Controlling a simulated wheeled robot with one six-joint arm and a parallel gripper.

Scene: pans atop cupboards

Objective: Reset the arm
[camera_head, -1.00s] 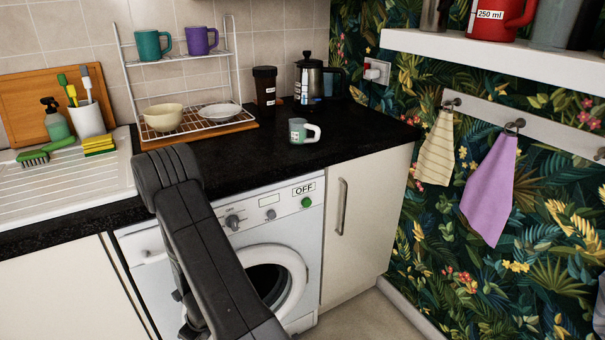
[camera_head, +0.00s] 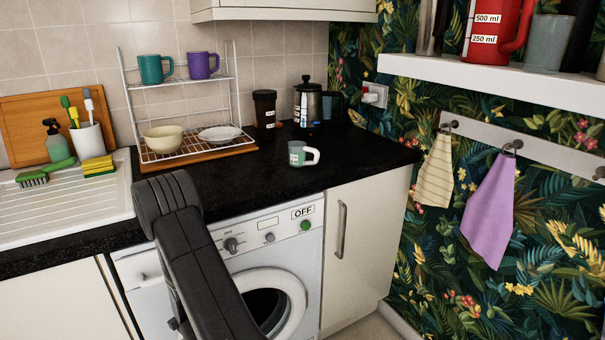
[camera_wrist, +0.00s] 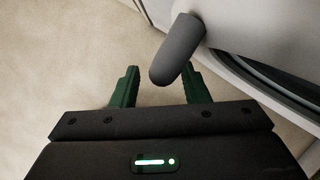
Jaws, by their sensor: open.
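My gripper (camera_wrist: 161,68) shows in the wrist view, its two green fingers apart. A grey rounded bar (camera_wrist: 178,48) shows in front of and between the fingers, close to the right one; I cannot tell what it belongs to or whether it touches. The wrist view looks down at the pale floor, with a white front and a dark curved opening at the right. In the head view my dark arm reaches up in front of the washing machine (camera_head: 288,222) and bends at the counter's front edge. My gripper is hidden there.
The black counter (camera_head: 245,180) holds a mug (camera_head: 297,154), a dish rack (camera_head: 185,150), a dark jar (camera_head: 265,108) and a coffee press (camera_head: 307,103). A sink drainer (camera_head: 70,205) lies left. A white shelf (camera_head: 490,82) and hanging towels (camera_head: 490,212) are at right.

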